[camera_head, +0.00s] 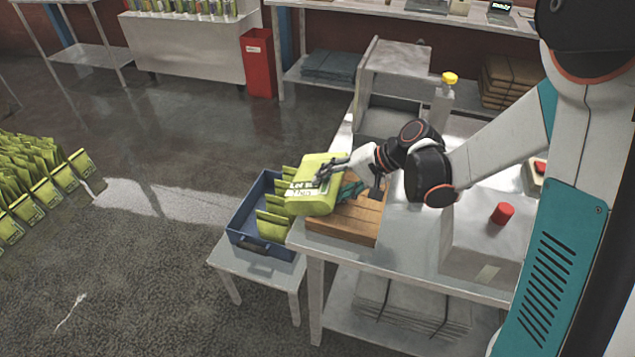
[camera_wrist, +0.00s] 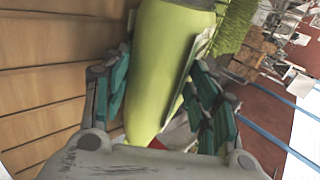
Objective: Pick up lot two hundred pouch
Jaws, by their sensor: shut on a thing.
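A yellow-green pouch with a white label, its text starting "Lot", (camera_head: 318,196) is held by my gripper (camera_head: 330,172) above the left end of the wooden slatted board (camera_head: 345,226). It looks tilted and clear of the board, though its lower edge is close to the blue crate's side. In the wrist view the pouch (camera_wrist: 165,65) stands between my two teal-padded fingers (camera_wrist: 160,100), which are closed on its sides. The label faces away there and shows only edge-on.
A blue crate (camera_head: 240,238) with several green pouches stands on a low white stool (camera_head: 225,262) left of the table. A yellow-capped bottle (camera_head: 442,105) and a red button (camera_head: 502,213) are on the table. Many green pouches (camera_head: 40,190) stand at far left.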

